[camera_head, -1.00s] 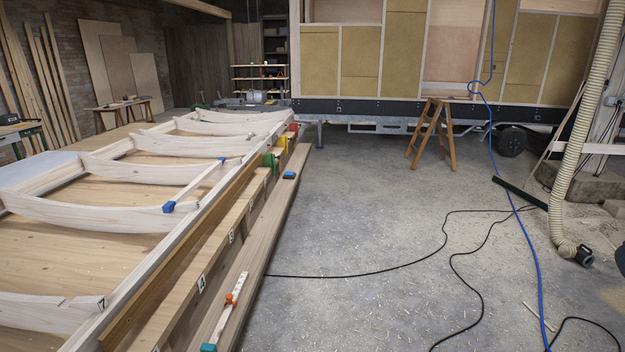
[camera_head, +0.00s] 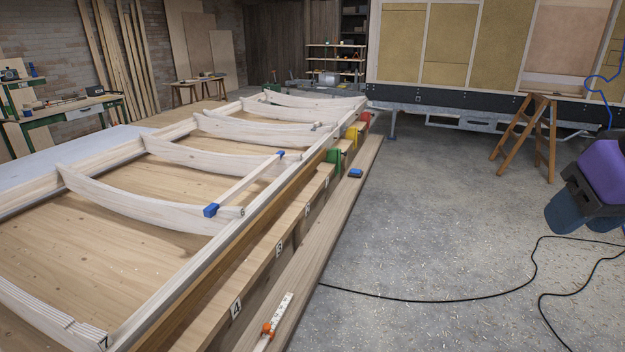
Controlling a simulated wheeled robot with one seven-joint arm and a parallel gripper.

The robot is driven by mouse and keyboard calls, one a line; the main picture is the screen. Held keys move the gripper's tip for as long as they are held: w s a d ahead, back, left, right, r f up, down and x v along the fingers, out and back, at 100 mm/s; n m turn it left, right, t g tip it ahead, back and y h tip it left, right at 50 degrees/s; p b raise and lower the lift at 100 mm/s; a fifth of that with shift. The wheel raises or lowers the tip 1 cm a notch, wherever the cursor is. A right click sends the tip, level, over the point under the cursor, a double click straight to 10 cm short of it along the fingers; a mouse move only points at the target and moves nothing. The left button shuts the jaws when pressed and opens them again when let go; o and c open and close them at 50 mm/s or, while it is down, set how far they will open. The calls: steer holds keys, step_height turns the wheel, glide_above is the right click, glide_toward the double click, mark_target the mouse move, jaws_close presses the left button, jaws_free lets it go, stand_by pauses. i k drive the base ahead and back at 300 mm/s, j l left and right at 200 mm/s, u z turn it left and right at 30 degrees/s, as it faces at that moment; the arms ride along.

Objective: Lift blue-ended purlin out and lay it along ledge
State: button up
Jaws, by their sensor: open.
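The blue-ended purlin (camera_head: 245,185) is a pale bar with a blue block on its near end and a smaller blue piece on its far end. It lies slantwise among the curved white ribs (camera_head: 140,205), close to the right long rail (camera_head: 190,271) of the timber frame. A numbered wooden ledge (camera_head: 257,270) runs along the outside of this rail, with a lower plank beside it. My gripper (camera_head: 585,215) is at the right edge, dark blue and black below a purple part of my arm. It is open, holds nothing visible and is far from the purlin.
Green (camera_head: 334,158), yellow (camera_head: 352,134) and red (camera_head: 365,121) pieces stand along the ledge. A small blue-black object (camera_head: 355,173) and a marked strip with an orange piece (camera_head: 279,314) lie on the lower plank. Black cables (camera_head: 430,300) cross the open floor; a wooden trestle (camera_head: 528,135) stands behind.

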mark_target(210, 211)
steer(key=i+u, duration=0.4)
steer(key=i+l+u, duration=0.2)
steer(key=u, duration=0.55)
steer(key=i+l+u, duration=0.15)
steer(key=l+u, duration=0.25)
steer(key=i+l+u, duration=0.15)
steer(key=u, duration=0.25)
steer(key=l+u, duration=0.55)
steer(key=l, duration=0.75)
steer(key=l+u, duration=0.2)
steer(key=l, duration=0.7)
steer(key=k+l+u, duration=0.15)
steer(key=l, duration=1.7)
steer(key=k, duration=0.05)
